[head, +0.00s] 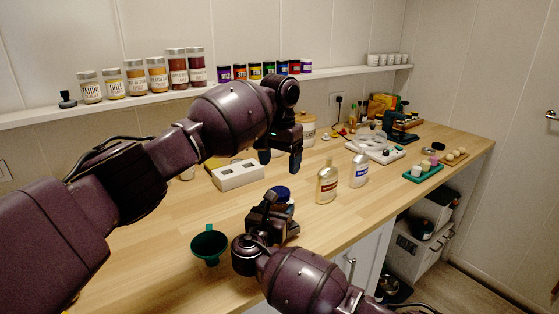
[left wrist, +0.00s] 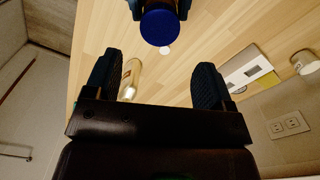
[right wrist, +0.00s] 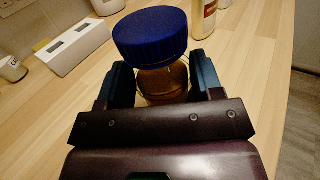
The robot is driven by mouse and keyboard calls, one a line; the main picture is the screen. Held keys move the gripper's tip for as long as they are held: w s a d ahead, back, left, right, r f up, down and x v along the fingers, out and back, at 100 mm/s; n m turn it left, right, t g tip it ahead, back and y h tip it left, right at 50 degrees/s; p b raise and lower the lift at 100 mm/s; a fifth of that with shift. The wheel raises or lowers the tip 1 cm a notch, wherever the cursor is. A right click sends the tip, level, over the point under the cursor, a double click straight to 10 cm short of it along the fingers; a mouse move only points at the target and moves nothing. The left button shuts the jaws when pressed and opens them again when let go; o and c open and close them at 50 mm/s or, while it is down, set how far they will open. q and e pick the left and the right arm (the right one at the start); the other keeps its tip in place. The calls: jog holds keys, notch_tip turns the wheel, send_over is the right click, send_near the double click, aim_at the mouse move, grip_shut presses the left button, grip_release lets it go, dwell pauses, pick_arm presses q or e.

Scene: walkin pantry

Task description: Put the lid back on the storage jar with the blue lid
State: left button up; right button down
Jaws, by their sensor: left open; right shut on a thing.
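The storage jar (right wrist: 162,82) has a clear body with amber contents. In the right wrist view it stands between the fingers of my right gripper (right wrist: 163,82), which is shut on it. The blue lid (right wrist: 150,36) sits at the jar's top; whether it is fully seated I cannot tell. The lid also shows in the head view (head: 281,191), just above my right gripper (head: 275,208), and in the left wrist view (left wrist: 160,27). My left gripper (head: 281,160) is open and empty above the lid, apart from it. The jar body is mostly hidden in the head view.
A green funnel (head: 208,246) stands on the counter left of my right gripper. A white box with slots (head: 238,176) is behind. The counter's front edge is close.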

aim_at(280, 191)
pick_arm(q)
jog(key=shift+f, duration=4)
jog(key=c, duration=0.9)
jog(key=o, duration=1.1)
notch_tip(280, 191, up, 12)
jog(key=shift+r, duration=0.1)
pick_arm(e)
jog(key=shift+c, duration=0.9)
grip_release()
